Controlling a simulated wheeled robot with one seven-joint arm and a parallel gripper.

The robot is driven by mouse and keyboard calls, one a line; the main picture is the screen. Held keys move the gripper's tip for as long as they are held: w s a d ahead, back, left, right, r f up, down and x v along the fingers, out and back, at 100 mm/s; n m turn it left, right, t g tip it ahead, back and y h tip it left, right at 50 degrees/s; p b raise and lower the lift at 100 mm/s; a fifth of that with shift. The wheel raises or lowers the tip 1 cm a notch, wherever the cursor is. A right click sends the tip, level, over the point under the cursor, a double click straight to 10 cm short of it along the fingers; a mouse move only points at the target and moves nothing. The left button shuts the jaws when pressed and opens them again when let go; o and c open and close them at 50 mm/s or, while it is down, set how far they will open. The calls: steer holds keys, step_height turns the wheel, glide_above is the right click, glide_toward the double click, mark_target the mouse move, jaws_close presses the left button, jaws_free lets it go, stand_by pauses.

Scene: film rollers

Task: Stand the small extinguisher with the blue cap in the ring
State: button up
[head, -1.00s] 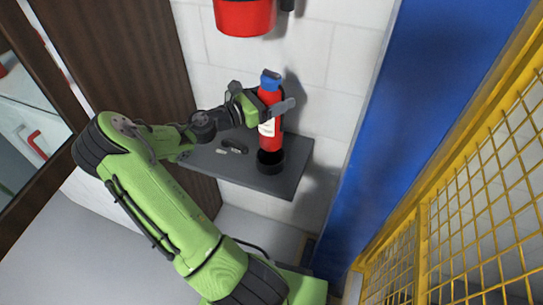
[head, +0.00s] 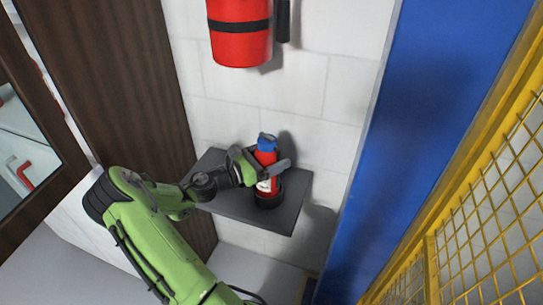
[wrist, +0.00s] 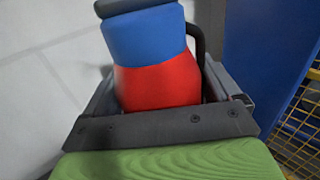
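The small red extinguisher with the blue cap (head: 266,157) stands roughly upright at the ring on the shelf. The black ring (head: 268,203) surrounds its lower end; whether the base touches the shelf is hidden. My gripper (head: 264,169) is around the body above the white label, with a finger on either side, and looks shut on it. In the wrist view, the extinguisher's red shoulder and blue top (wrist: 150,60) sit between the fingers, with a dark hose or handle on the right.
The grey shelf (head: 232,205) is fixed to the white tiled wall. A large red extinguisher (head: 240,45) hangs above. A blue panel (head: 430,110) and yellow mesh fence (head: 490,200) stand to the right. A brown door (head: 110,90) is at the left.

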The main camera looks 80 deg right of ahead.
steer(key=shift+o, duration=0.6)
steer(key=shift+w+a+r, duration=0.1)
steer(key=shift+w, duration=0.05)
steer(key=p+v, duration=0.2)
steer(key=v, duration=0.9)
steer(key=shift+a, duration=0.35)
steer(key=shift+w, duration=0.15)
